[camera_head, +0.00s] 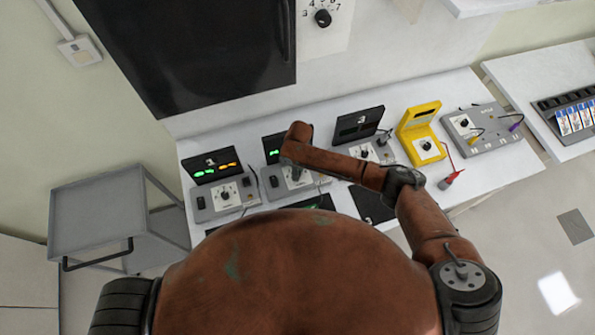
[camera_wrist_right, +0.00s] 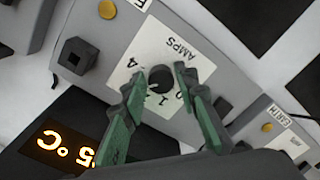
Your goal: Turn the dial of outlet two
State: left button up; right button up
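The second outlet unit (camera_head: 271,183) is a grey panel with a dark green-lit display (camera_head: 273,152) behind it, partly hidden by my right arm in the head view. My right gripper (camera_head: 296,173) is over its dial area, its fingers hard to make out there. In the right wrist view, a round black dial (camera_wrist_right: 160,79) sits on a white scale marked AMPS. The green fingers of my right gripper (camera_wrist_right: 161,82) stand open on either side of it, with small gaps seeming to show; contact is unclear. My left gripper is not in view.
Outlet unit one (camera_head: 224,196) is to the left and unit three (camera_head: 364,152) to the right. A yellow meter (camera_head: 425,149) and a grey box (camera_head: 480,128) with cables stand farther right. A red-tipped probe (camera_head: 447,182) lies near the bench's front edge. A grey cart (camera_head: 98,202) is at left.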

jog(key=shift+o, duration=1.2)
notch_tip(320, 180, up, 12)
jog(key=shift+w, duration=0.15)
